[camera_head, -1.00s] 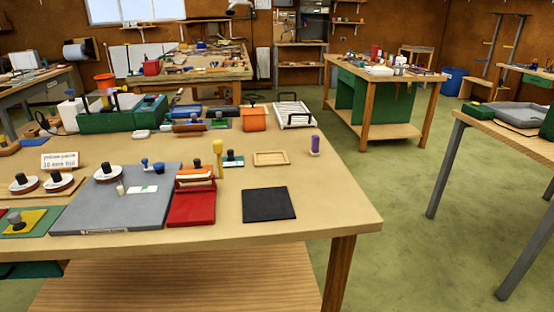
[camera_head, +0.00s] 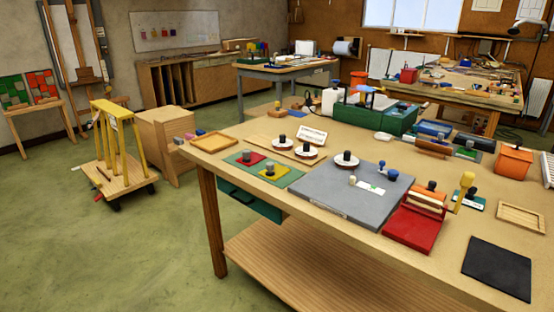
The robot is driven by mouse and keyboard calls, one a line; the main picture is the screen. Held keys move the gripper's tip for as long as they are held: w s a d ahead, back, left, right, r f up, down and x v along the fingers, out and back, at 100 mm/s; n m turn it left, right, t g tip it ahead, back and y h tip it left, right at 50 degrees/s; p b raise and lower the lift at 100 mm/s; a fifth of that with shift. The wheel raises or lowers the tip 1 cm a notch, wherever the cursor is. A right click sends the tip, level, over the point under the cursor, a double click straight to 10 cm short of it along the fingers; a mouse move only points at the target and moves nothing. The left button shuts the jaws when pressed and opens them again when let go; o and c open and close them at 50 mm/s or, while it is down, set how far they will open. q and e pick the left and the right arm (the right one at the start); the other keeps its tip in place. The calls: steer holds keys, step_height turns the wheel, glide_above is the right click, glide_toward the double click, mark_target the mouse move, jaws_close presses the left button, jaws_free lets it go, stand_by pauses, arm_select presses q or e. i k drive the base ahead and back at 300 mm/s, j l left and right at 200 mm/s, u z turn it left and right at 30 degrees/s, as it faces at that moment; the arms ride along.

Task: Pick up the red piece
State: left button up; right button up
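A small red piece (camera_head: 246,159) with a dark knob on top lies on a green mat (camera_head: 244,170) near the left end of the wooden workbench. A yellow piece (camera_head: 273,175) with a dark knob lies beside it on the same mat. Neither of my grippers shows in the head view.
A grey board (camera_head: 325,200) lies right of the mat, then a red block tool (camera_head: 413,228) and a black pad (camera_head: 498,268). White discs with dark knobs (camera_head: 281,143) sit behind the mat. An empty wooden tray (camera_head: 214,141) is at the left corner. A yellow-railed cart (camera_head: 122,165) stands left; floor in front is clear.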

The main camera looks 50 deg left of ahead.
mark_target(252, 154)
steer(key=u, duration=1.7)
